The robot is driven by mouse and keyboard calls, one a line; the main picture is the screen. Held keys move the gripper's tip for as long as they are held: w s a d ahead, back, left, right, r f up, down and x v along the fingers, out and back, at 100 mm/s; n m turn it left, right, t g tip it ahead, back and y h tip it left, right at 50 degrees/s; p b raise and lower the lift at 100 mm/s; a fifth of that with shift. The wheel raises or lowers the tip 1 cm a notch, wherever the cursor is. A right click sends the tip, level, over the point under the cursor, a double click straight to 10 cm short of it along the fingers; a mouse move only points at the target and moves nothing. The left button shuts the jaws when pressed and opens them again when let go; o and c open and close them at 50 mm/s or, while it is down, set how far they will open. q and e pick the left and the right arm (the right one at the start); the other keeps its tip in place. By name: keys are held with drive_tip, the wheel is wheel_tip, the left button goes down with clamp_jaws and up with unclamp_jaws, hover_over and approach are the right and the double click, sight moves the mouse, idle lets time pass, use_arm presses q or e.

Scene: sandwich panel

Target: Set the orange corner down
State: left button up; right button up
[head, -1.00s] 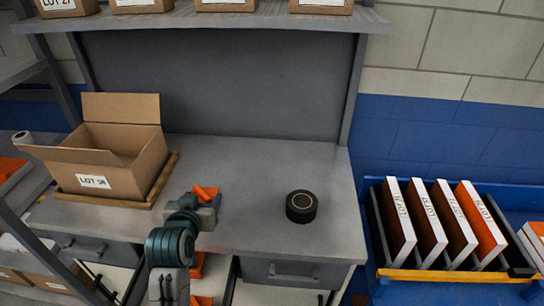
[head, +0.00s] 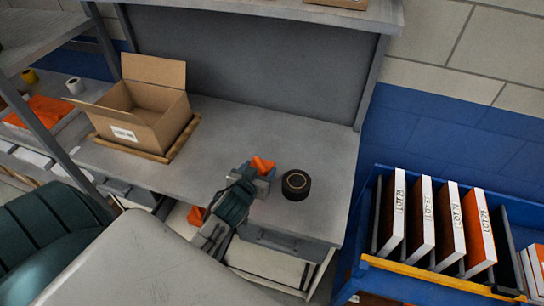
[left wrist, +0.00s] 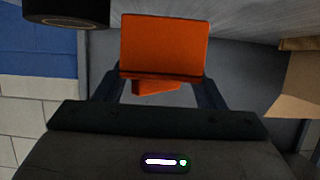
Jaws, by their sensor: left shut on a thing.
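The orange corner (head: 262,164) is between the fingers of my left gripper (head: 258,172), at the front part of the grey bench top (head: 215,135). In the left wrist view the orange corner (left wrist: 165,45) fills the space between the two dark fingers, and the left gripper (left wrist: 163,85) is shut on it. I cannot tell whether the corner touches the bench. My right gripper is not in view.
A black roll (head: 296,185) lies just right of the left gripper. An open cardboard box (head: 150,120) stands on a wooden tray (head: 185,142) at the left. A blue cart (head: 400,272) with several upright panels stands at the right. The bench behind the roll is clear.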

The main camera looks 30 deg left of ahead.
use_arm(q)
drive_tip(key=w+a+b, duration=0.1)
drive_tip(key=w, duration=0.2)
drive_tip(key=w+a+b, duration=0.1)
drive_tip(key=w, duration=0.2)
drive_tip(key=w+a+f+b, duration=0.1)
drive_tip(key=w, duration=0.2)
drive_tip(key=shift+w+a+f, duration=0.1)
drive_tip(key=shift+w+a, duration=0.25)
drive_tip(key=shift+w, duration=0.05)
wheel_tip(320, 180, down, 4)
drive_tip(key=b, duration=0.4)
drive_tip(key=shift+r, duration=0.25)
drive_tip(key=shift+f, duration=0.1)
drive_tip(key=o, duration=1)
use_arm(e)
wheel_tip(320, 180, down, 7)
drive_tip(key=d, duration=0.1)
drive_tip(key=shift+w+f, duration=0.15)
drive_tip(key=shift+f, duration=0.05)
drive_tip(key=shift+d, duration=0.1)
